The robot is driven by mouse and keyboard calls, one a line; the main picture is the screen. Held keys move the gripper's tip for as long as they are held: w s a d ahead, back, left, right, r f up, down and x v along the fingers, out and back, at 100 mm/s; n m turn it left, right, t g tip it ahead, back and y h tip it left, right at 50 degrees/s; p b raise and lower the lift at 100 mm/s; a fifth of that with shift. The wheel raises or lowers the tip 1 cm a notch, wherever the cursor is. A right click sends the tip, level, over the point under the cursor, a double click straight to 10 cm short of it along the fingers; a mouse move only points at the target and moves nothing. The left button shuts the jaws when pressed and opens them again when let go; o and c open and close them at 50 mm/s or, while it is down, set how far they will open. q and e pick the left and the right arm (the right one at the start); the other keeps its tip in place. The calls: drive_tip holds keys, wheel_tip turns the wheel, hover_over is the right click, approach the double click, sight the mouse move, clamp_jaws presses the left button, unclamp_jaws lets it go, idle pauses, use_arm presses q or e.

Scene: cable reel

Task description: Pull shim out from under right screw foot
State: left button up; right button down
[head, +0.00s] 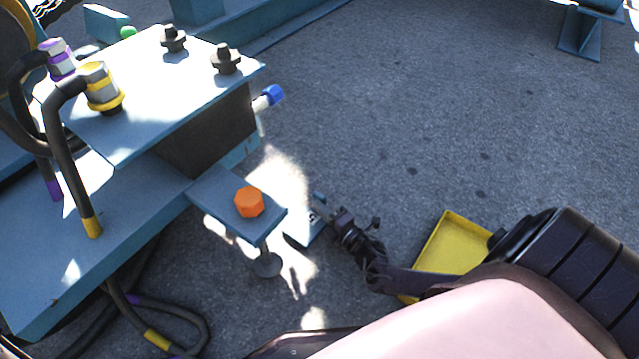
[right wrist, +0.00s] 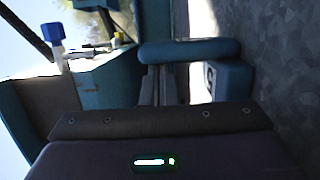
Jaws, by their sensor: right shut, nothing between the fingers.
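The right screw foot (head: 268,265) stands under a blue bracket (head: 222,190) topped by an orange hex head (head: 249,202). The shim (head: 306,232), a small blue plate with a dark mark, lies on the floor to the right of the foot. Lit floor seems to show between them. My right gripper (head: 327,209) is at the shim's right end, shut and empty. In the right wrist view, a rounded blue bar (right wrist: 190,50), apparently the shim's grip, crosses the fingertips (right wrist: 160,75) and partly hides them. The marked shim block (right wrist: 225,85) is beside them. My left gripper is not in view.
A yellow tray (head: 452,240) lies on the floor right of the gripper, partly behind my arm. The blue machine frame (head: 100,235) with hoses (head: 62,150) fills the left. A blue-capped fitting (head: 270,96) sticks out above.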

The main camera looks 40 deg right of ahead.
drive_tip(key=shift+s+d, duration=0.1)
drive_tip(key=shift+s+p, duration=0.35)
drive_tip(key=s+p, duration=0.1)
drive_tip(key=s, duration=0.2)
drive_tip(key=s+p, duration=0.1)
drive_tip(key=s, duration=0.1)
drive_tip(key=shift+s+d+r+p, duration=0.1)
drive_tip(key=shift+s+d+p, duration=0.1)
drive_tip(key=shift+d+p, duration=0.1)
drive_tip(key=shift+s, duration=0.6)
